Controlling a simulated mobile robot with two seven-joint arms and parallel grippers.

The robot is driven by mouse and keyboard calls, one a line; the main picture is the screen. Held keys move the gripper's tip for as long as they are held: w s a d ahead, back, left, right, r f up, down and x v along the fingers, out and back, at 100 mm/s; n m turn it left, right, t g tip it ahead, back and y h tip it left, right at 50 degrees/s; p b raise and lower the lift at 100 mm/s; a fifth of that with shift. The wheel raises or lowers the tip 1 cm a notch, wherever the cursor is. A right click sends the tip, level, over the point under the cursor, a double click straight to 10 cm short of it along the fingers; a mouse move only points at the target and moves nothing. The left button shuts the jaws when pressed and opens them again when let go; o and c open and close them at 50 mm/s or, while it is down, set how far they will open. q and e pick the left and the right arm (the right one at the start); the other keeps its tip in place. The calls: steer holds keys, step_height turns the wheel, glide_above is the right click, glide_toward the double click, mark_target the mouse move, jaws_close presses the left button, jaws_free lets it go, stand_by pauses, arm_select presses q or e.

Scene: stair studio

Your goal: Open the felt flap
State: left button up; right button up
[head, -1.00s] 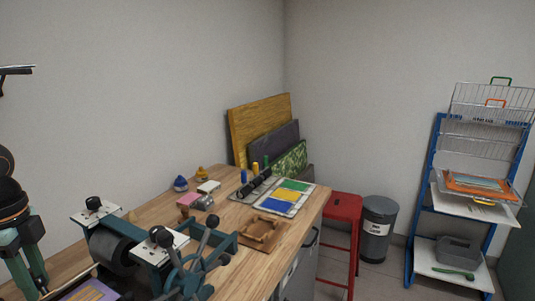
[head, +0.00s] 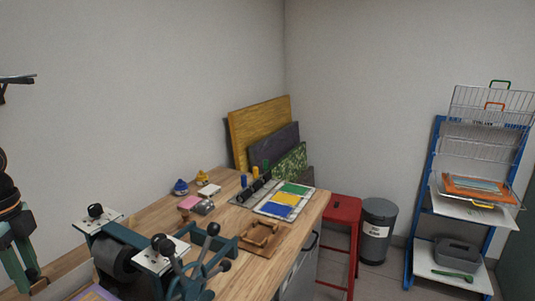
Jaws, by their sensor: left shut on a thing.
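A roller press (head: 115,262) with a dark drum, white top plates and spoked hand levers stands on the near end of the wooden bench. My left gripper (head: 38,284) is at the lower left, left of the press, with its fingers pointing down. It is shut on what seems to be the edge of the felt flap (head: 68,285), a pale grey strip between the gripper and the press. Most of the flap is below the frame. A purple piece (head: 92,295) shows at the bottom edge by the press. My right gripper is not in view.
The bench (head: 262,270) also holds a wooden tray (head: 260,238), a mat with coloured sheets (head: 283,202), small bottles and pads. A red stool (head: 342,210), a grey bin (head: 377,232) and a blue rack (head: 432,175) stand beyond it on the right.

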arm_select(q)
steer(key=shift+w+a+r+p, duration=0.25)
steer(key=shift+w+a+p, duration=0.1)
steer(key=shift+a, duration=0.3)
steer(key=shift+w+a, duration=0.4)
steer(key=shift+a, duration=0.4)
steer(key=o, duration=1.3)
steer(key=shift+r, duration=0.1)
step_height(320, 180, up, 8)
steer(key=p, duration=0.5)
steer(key=shift+p, duration=0.35)
steer(key=shift+d, duration=0.1)
